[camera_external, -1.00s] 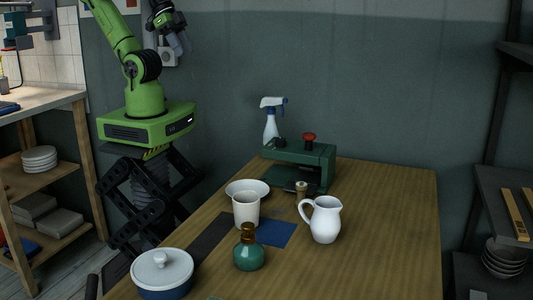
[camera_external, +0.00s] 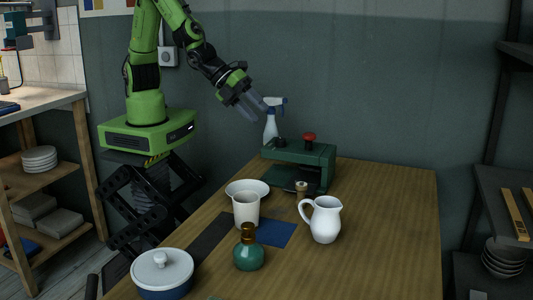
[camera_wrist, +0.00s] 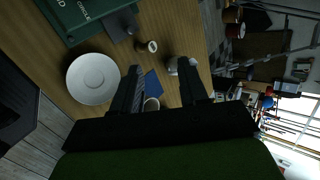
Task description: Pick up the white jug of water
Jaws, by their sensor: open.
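The white jug (camera_external: 326,222) stands upright on the wooden table, right of the middle, with its handle toward the left. What it holds cannot be seen. In the wrist view a pale rounded shape (camera_wrist: 173,66), partly hidden by a finger, appears to be the jug. My gripper (camera_external: 254,113) is open and empty, in the air beside the spray bottle in the picture, above and left of the jug and well apart from it. In the wrist view its two dark fingers (camera_wrist: 163,84) are spread.
A green machine (camera_external: 312,158) and spray bottle (camera_external: 270,128) are behind. A lidded pot (camera_external: 163,276) is front left. The right tabletop is clear.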

